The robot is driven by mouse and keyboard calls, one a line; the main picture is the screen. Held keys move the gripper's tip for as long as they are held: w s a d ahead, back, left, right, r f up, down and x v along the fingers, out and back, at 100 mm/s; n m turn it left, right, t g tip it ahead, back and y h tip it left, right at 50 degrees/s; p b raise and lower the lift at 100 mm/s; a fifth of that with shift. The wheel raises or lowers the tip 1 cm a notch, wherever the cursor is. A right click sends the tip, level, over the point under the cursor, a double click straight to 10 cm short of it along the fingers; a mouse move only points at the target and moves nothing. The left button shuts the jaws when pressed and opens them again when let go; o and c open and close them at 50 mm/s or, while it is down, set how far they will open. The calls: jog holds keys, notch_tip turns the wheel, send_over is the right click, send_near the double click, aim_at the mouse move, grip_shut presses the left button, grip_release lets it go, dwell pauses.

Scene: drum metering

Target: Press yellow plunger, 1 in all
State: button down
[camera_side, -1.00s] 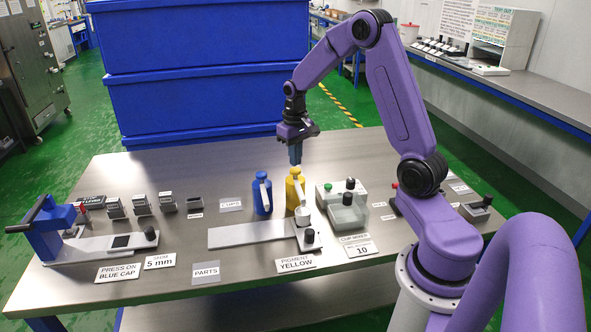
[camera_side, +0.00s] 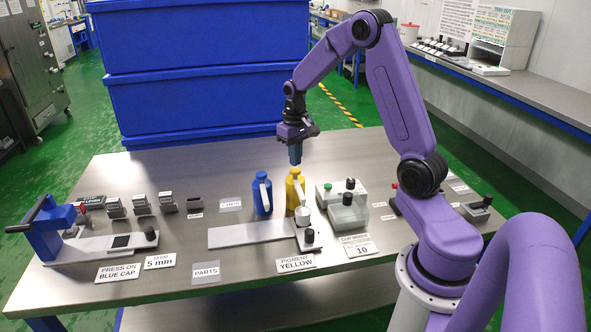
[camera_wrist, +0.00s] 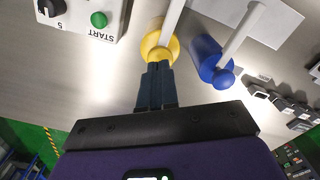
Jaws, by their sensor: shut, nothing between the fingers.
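The yellow plunger bottle (camera_side: 295,190) stands upright near the middle of the table, its pale spout arm reaching toward a white cup (camera_side: 302,214). In the wrist view the yellow plunger top (camera_wrist: 158,47) shows just beyond my fingertips. My gripper (camera_side: 296,162) is shut and empty, pointing down right above the yellow plunger. In the wrist view my fingers (camera_wrist: 155,68) overlap part of the yellow top; I cannot tell whether they touch it. The blue plunger bottle (camera_side: 262,195) stands just left of the yellow one.
A grey-green mixer (camera_side: 347,207) with a green button stands right of the yellow bottle. A light rail plate (camera_side: 245,233) lies in front of the bottles. A blue lever press (camera_side: 50,232) stands at the far left. Large blue crates (camera_side: 200,60) are behind the table.

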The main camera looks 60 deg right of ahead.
aim_at(295, 169)
jog(key=shift+f, duration=1.35)
jog(key=shift+r, duration=0.1)
dwell(0.4)
jog(key=shift+r, duration=3.45)
